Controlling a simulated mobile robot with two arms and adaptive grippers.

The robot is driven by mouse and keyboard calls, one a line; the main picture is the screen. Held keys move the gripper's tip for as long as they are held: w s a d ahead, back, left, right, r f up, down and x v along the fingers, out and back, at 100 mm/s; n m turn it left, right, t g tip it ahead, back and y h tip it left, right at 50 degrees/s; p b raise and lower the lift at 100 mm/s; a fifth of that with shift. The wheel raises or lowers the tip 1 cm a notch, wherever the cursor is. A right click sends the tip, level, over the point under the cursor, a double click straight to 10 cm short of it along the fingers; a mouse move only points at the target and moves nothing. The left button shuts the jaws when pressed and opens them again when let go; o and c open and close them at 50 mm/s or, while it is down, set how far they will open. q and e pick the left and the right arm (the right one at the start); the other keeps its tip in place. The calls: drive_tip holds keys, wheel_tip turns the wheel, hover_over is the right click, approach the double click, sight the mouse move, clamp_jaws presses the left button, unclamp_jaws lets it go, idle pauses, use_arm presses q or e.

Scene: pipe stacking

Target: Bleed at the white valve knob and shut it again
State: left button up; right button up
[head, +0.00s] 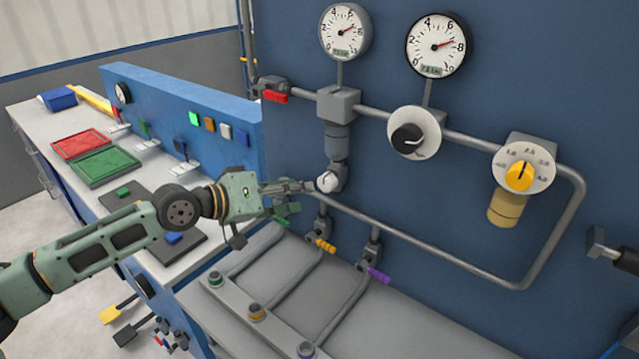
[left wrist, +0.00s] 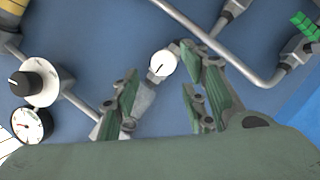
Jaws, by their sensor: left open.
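The white valve knob (head: 327,181) sits on the grey fitting below the pipe block, on the blue panel. In the left wrist view the knob (left wrist: 163,64) faces the camera and shows a short dark mark. My left gripper (head: 303,187) reaches in from the left with its fingertips close to the knob. In the left wrist view the gripper (left wrist: 160,88) is open, and the knob shows in the gap near the fingertips. I cannot tell whether a finger touches it. My right gripper is not in view.
Two round gauges (head: 345,32) (head: 437,45) stand above the pipe. A black knob (head: 408,139), a yellow knob (head: 520,176) and a red lever (head: 274,96) are nearby. Orange (head: 325,246) and purple (head: 379,275) levers lie below. A bench with red (head: 82,144) and green (head: 104,167) trays stands left.

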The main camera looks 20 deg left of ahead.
sight(324, 183)
use_arm(q)
drive_tip(key=p+x, duration=0.1)
drive_tip(key=x, duration=0.1)
drive_tip(key=p+x, duration=0.1)
drive_tip(key=x, duration=0.1)
drive_tip(key=r+x, duration=0.1)
drive_tip(key=x, duration=0.1)
drive_tip(key=shift+w+a+p, duration=0.2)
drive_tip(key=shift+w+p, duration=0.2)
drive_tip(key=shift+w, duration=0.1)
drive_tip(key=shift+w+d+f, duration=0.2)
drive_tip(key=shift+w+d, duration=0.15)
drive_tip(key=shift+w, duration=0.05)
